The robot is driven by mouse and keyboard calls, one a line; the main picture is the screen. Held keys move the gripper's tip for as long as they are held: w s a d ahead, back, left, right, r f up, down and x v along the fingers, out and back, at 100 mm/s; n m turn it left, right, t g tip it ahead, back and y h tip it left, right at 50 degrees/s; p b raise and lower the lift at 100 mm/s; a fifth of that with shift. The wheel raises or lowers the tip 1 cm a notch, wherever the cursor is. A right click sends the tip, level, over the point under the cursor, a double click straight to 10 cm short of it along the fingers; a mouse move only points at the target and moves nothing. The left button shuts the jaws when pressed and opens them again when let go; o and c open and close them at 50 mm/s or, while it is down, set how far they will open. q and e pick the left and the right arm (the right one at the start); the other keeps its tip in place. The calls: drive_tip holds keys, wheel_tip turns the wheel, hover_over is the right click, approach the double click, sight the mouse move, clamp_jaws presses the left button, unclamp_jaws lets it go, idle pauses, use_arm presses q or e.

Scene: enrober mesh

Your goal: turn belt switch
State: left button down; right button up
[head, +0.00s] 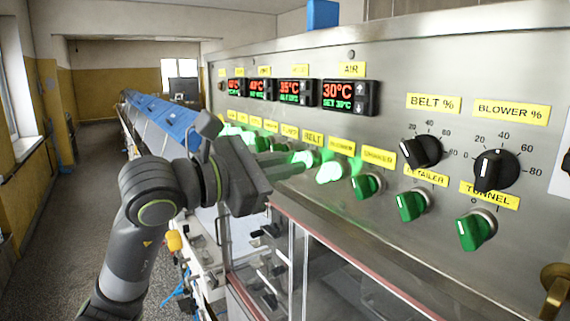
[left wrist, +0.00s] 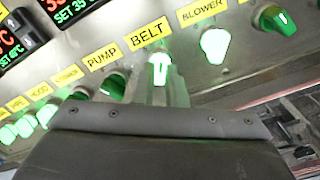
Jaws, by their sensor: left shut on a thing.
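The belt switch (head: 306,157) is a green, lit knob on the steel panel under the yellow BELT label (head: 312,138). In the left wrist view the belt switch (left wrist: 158,68) glows and its handle points roughly upright in the picture. My left gripper (head: 288,163) reaches the panel from the left and is shut on this knob. In the left wrist view the fingers (left wrist: 160,88) show at its base, and the large gripper body hides what lies below. My right gripper is not in view.
The lit blower switch (head: 329,172) sits close to the right, with the shaker switch (head: 367,186) beyond it. The pump switch (left wrist: 113,86) is close on the left. Black BELT % (head: 421,152) and BLOWER % dials (head: 496,168) are farther right. A glass-sided enclosure (head: 310,262) stands below.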

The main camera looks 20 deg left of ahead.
use_arm(q)
drive_tip(key=shift+n+b, duration=5.8)
drive_tip(key=shift+n, duration=0.2)
drive_tip(key=c, duration=1.5)
unclamp_jaws()
drive_tip(key=shift+s, duration=0.1)
